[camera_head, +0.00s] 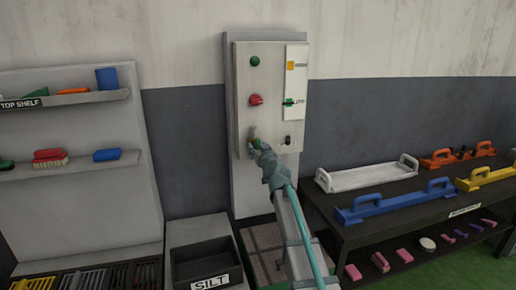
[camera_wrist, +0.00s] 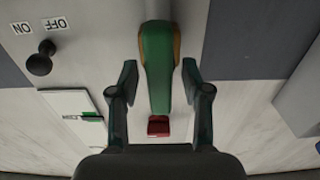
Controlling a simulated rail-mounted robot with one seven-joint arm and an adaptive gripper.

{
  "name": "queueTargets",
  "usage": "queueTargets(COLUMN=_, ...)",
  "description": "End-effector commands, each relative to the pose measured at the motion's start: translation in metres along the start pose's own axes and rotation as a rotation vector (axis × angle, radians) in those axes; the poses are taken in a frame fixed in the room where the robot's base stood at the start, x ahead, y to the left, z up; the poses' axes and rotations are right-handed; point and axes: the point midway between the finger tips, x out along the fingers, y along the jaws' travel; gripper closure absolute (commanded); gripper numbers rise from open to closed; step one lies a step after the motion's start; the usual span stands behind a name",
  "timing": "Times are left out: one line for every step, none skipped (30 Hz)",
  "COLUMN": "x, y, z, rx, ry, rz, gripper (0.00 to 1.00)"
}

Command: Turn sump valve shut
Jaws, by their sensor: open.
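A grey control panel (camera_head: 270,85) stands against the wall in the head view. A green handle with orange edges (camera_wrist: 157,65) fills the middle of the wrist view; I take it for the sump valve handle, though no label naming it is readable. My gripper (camera_wrist: 160,74) is open, with one finger on each side of the handle and visible gaps between. In the head view, my gripper (camera_head: 256,141) is at the lower left of the panel and hides most of the handle. A red knob (camera_head: 256,99) is higher on the panel; a red part (camera_wrist: 158,126) shows beyond the handle in the wrist view.
A black knob (camera_wrist: 39,65) by ON and OFF labels is beside the handle. A white plate (camera_head: 297,75) carries a green pointer (camera_head: 289,102). A SILT bin (camera_head: 205,262) stands below left; a dark table (camera_head: 400,190) with handled bars is right.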

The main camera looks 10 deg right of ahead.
Motion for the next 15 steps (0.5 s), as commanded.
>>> queueTargets(x=-0.0002, y=0.0000, z=0.0000, rx=0.000, ry=0.000, rz=0.000, gripper=0.55)
queueTargets(x=-0.0002, y=-0.0001, z=-0.0001, rx=0.000, ry=0.000, rz=0.000, gripper=0.60)
queueTargets(x=-0.0002, y=-0.0001, z=-0.0001, rx=0.000, ry=0.000, rz=0.000, gripper=0.67)
queueTargets(x=-0.0002, y=-0.0001, z=-0.0001, rx=0.000, ry=0.000, rz=0.000, gripper=0.72)
queueTargets(x=-0.0002, y=-0.0001, z=-0.0001, rx=0.000, ry=0.000, rz=0.000, gripper=0.77)
queueTargets(x=-0.0002, y=-0.0001, z=-0.0001, rx=0.000, ry=0.000, rz=0.000, gripper=0.84)
queueTargets(x=-0.0002, y=-0.0001, z=-0.0002, rx=0.000, ry=0.000, rz=0.000, gripper=0.89)
queueTargets(x=-0.0002, y=0.0000, z=-0.0002, rx=0.000, ry=0.000, rz=0.000, gripper=0.94)
queueTargets(x=-0.0002, y=0.0000, z=-0.0002, rx=0.000, ry=0.000, rz=0.000, gripper=1.00)
queueTargets(x=-0.0003, y=0.0000, z=-0.0002, rx=0.000, ry=0.000, rz=0.000, gripper=1.00)
queueTargets(x=-0.0003, y=0.0000, z=-0.0002, rx=0.000, ry=0.000, rz=0.000, gripper=1.00)
queueTargets(x=-0.0003, y=0.0000, z=-0.0002, rx=0.001, ry=0.000, rz=0.000, gripper=1.00)
queueTargets(x=-0.0003, y=0.0000, z=-0.0002, rx=0.003, ry=0.000, rz=0.000, gripper=1.00)
queueTargets(x=-0.0003, y=0.0001, z=-0.0002, rx=0.005, ry=0.000, rz=0.000, gripper=1.00)
queueTargets(x=-0.0002, y=0.0001, z=-0.0002, rx=0.009, ry=0.000, rz=0.000, gripper=1.00)
